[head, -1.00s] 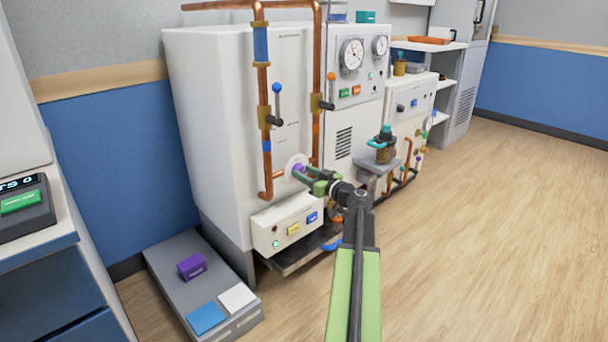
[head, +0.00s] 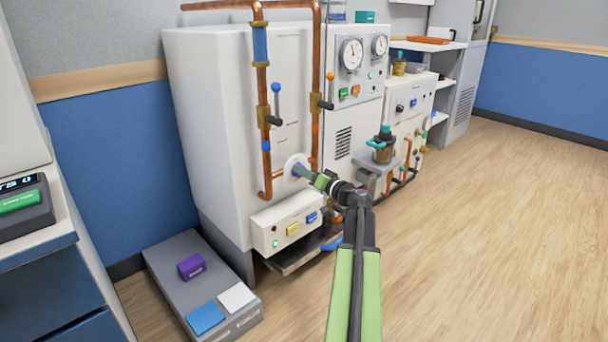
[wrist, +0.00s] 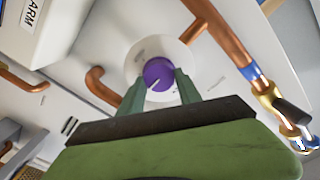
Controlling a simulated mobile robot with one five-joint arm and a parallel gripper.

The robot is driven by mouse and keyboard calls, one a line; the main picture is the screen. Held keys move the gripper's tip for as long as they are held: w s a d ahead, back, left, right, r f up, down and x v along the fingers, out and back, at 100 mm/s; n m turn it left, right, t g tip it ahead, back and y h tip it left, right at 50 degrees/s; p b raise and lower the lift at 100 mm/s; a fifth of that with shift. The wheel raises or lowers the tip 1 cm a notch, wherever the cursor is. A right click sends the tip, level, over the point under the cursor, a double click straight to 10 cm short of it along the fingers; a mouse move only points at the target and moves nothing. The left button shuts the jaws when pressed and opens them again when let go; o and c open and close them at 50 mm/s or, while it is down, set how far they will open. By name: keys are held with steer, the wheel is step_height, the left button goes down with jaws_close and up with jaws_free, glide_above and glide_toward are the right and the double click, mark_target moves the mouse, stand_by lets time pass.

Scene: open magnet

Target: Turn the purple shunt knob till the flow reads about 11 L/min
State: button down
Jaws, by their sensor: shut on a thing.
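The purple shunt knob (wrist: 158,74) sits on a round white dial plate (wrist: 148,50) on the front of the white cabinet (head: 215,120). In the wrist view a pale pointer line on the knob points toward the lower left. My gripper (wrist: 160,88) is shut on the knob, with one green finger on each side of it. In the head view my gripper (head: 305,172) reaches the dial and mostly covers the knob. Two round gauges, a left one (head: 351,54) and a right one (head: 380,45), are on the panel above; their readings are too small to tell.
A button box (head: 262,232) is below. A grey step (head: 165,262) holds a purple block (head: 192,266). Floor on the right is clear.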

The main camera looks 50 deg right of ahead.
steer(key=shift+w+m, duration=0.1)
steer(key=shift+m, duration=1.9)
steer(key=c, duration=0.8)
jaws_free()
steer(key=s, duration=1.1)
steer(key=s+a, duration=0.1)
steer(key=s, duration=0.5)
steer(key=shift+s, duration=0.25)
